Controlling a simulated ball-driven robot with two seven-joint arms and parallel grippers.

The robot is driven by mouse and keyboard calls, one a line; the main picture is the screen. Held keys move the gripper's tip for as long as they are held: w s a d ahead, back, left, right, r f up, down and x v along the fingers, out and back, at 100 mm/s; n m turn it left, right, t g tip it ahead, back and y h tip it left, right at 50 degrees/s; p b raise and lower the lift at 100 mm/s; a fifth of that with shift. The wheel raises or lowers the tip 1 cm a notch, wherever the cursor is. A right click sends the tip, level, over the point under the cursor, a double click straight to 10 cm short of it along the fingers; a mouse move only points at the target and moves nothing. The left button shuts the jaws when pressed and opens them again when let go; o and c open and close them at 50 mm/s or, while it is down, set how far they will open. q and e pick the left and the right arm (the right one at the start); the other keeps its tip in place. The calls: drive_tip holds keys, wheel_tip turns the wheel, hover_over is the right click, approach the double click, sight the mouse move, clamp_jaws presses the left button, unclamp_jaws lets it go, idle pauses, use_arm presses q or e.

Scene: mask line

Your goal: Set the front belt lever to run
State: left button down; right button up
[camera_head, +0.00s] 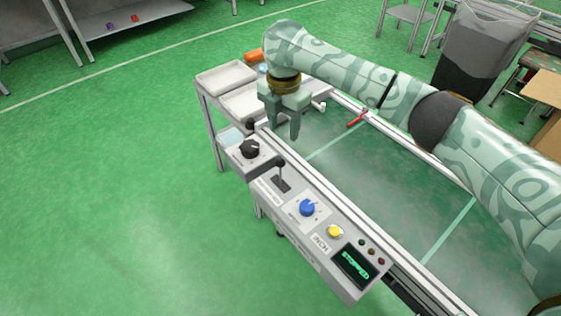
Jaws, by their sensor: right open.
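The control panel (322,245) runs along the near side of the belt (400,190). The panel's display (355,267) reads "STOPPED" in green letters. My left gripper is not in view.
A black knob (250,148), a blue dial (307,207) and a yellow button (334,231) sit near the lever. A red object (357,119) lies by the far rail. Pale trays (226,78) stand behind my gripper. The green floor at left is clear.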

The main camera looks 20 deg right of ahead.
drive_tip(key=b, duration=0.2)
hover_over(280, 158)
wheel_tip(280, 158, down, 5)
drive_tip(key=shift+s+a+f, duration=0.1)
wheel_tip(280, 158, down, 9)
drive_tip(key=b, duration=0.6)
drive_tip(key=shift+f, duration=0.1)
drive_tip(key=shift+f+b, duration=0.5)
drive_tip(key=shift+f, duration=0.05)
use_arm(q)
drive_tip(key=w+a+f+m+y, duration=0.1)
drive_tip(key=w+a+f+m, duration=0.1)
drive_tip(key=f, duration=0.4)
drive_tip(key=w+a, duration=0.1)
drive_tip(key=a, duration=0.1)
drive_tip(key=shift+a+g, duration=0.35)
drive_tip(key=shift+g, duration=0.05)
use_arm(e)
drive_tip(key=shift+r, duration=0.1)
clamp_jaws()
